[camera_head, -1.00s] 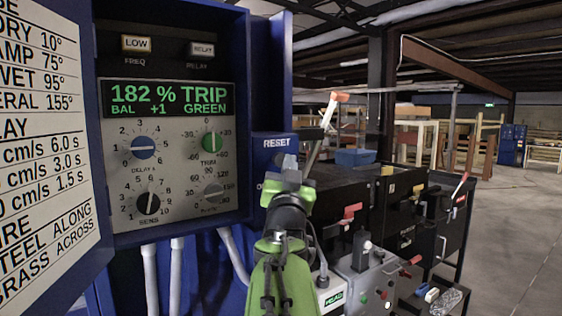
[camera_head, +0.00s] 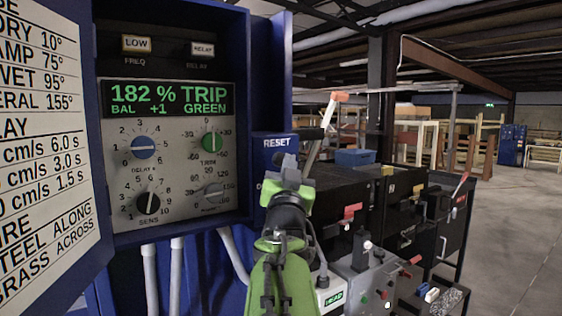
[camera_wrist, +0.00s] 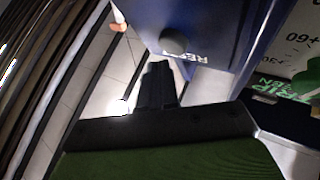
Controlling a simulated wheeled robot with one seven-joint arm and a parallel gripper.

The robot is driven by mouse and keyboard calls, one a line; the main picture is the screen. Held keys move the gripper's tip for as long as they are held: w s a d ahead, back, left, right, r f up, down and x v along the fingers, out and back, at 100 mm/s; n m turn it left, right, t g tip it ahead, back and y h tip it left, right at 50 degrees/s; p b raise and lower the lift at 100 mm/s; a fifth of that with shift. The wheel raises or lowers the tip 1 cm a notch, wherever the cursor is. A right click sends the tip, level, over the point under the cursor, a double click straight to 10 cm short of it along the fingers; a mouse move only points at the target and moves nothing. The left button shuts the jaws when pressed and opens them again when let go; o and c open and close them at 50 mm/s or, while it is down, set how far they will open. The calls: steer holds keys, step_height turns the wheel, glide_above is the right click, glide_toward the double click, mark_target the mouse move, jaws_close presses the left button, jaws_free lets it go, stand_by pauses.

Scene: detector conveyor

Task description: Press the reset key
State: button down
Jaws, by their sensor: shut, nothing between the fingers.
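The blue reset box (camera_head: 276,142) carries the white word RESET and is fixed to the right side of the blue cabinet. In the wrist view its blue face (camera_wrist: 215,25) has a dark round key (camera_wrist: 173,40) beside the partly hidden lettering. In the head view a dark round shape (camera_head: 279,158), apparently this key, shows just below the word. My gripper (camera_head: 290,163) is in front of the box, its dark fingers together and empty. In the wrist view the fingertips (camera_wrist: 158,66) are close below and left of the key. I cannot tell whether they touch it.
The cabinet panel (camera_head: 168,180) has several dials and a green display (camera_head: 168,99) reading 182 % TRIP, BAL +1, GREEN. The open door (camera_head: 45,150) stands at left. Black machinery with levers (camera_head: 345,200) and a grey control box (camera_head: 370,285) stand at right. Open floor lies farther right.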

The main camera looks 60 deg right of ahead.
steer(key=shift+w+d, duration=0.15)
steer(key=shift+w, duration=0.2)
steer(key=shift+w+d, duration=0.2)
steer(key=shift+w, duration=0.2)
stand_by(0.7)
steer(key=shift+s+a+b, duration=0.4)
steer(key=shift+s+b, duration=0.4)
steer(key=shift+b, duration=0.1)
steer(key=shift+s, duration=0.1)
steer(key=shift+s+a+b, duration=0.4)
steer(key=shift+s+b, duration=0.05)
steer(key=shift+s, duration=0.25)
steer(key=shift+s+a+b, duration=0.35)
steer(key=shift+s+b, duration=0.15)
steer(key=shift+s, duration=0.25)
steer(key=shift+s+a+b, duration=0.4)
steer(key=shift+s+b, duration=0.05)
steer(key=shift+s, duration=0.25)
